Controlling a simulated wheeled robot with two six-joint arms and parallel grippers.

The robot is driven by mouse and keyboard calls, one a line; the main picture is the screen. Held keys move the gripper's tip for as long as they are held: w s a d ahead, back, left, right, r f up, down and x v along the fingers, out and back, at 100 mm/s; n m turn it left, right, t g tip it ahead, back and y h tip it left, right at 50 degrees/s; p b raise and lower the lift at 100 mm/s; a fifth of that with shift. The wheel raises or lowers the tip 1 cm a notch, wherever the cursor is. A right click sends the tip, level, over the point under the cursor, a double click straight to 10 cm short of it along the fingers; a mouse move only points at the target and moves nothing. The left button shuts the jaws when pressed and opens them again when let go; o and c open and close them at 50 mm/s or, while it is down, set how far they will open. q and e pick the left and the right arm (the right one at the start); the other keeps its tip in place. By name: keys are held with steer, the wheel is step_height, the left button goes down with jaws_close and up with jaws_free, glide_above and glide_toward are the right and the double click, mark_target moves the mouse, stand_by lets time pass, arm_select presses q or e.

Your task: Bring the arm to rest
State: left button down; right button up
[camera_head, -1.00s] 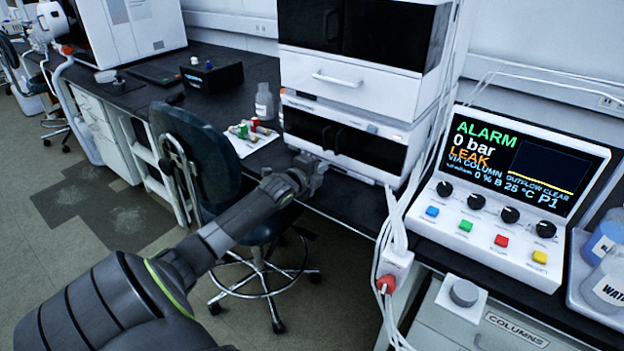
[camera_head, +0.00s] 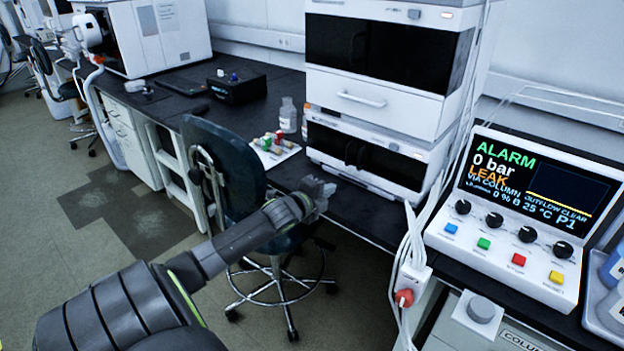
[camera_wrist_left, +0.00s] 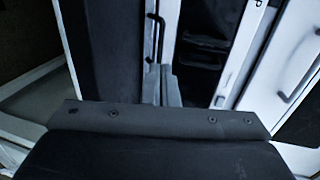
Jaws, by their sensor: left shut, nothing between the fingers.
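My left arm reaches in from the lower left in the head view. Its gripper (camera_head: 319,189) is over the front edge of the black bench (camera_head: 362,213), in front of the lower white chromatography module (camera_head: 372,160). The gripper is shut and empty. In the left wrist view the two grey fingers (camera_wrist_left: 161,86) are together, pointing toward the white and black module front. My right gripper is not in either view.
A dark office chair (camera_head: 222,160) stands by my left forearm. A white sheet with small coloured items (camera_head: 272,143) and a clear bottle (camera_head: 288,114) are on the bench. An alarm control panel (camera_head: 520,215) is at right, beside white cables (camera_head: 412,235). Floor at left is open.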

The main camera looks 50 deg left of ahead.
arm_select(q)
steer(key=v, duration=0.6)
steer(key=shift+s+p, duration=0.25)
steer(key=shift+p, duration=0.05)
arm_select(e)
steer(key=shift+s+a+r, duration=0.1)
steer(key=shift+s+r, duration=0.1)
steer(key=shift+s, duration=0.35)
arm_select(q)
steer(key=shift+r, duration=0.1)
